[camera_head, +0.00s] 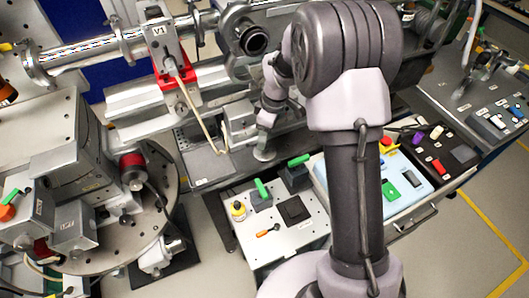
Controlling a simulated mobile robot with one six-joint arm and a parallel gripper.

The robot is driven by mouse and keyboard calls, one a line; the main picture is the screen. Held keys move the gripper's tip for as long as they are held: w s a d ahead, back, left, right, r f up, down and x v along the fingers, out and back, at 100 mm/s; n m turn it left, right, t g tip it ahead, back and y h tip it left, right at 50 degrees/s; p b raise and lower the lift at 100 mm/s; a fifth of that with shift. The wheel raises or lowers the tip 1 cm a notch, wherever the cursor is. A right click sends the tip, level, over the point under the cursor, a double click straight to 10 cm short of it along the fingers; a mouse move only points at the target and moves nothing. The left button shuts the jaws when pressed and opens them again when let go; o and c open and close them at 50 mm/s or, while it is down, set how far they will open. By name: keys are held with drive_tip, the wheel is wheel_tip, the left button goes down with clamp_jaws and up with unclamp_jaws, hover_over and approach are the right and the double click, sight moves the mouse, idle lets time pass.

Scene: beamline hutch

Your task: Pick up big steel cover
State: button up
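My arm rises through the middle of the view and bends over to the left at its top. Its wrist reaches down to my gripper (264,140), which is small and partly blurred here, so I cannot tell whether its fingers are open or shut. A silver block-like metal part (238,120) stands just left of my wrist, on the bench below the beam pipe. I cannot tell for sure whether this is the big steel cover. My upper arm hides part of the bench behind it.
A white panel (280,238) with green-handled parts lies below my gripper. A light blue tray (400,188) and a dark panel (440,150) stand to the right. A round metal stage (130,235) with boxes fills the left. Floor is clear at the bottom right.

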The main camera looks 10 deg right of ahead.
drive_tip(key=f+b, duration=0.1)
drive_tip(key=f, duration=0.1)
drive_tip(key=f+b, duration=0.1)
drive_tip(key=f, duration=0.1)
drive_tip(key=f+b, duration=0.1)
drive_tip(key=f, duration=0.1)
drive_tip(key=shift+w, duration=0.3)
drive_tip(key=shift+r, duration=0.1)
clamp_jaws()
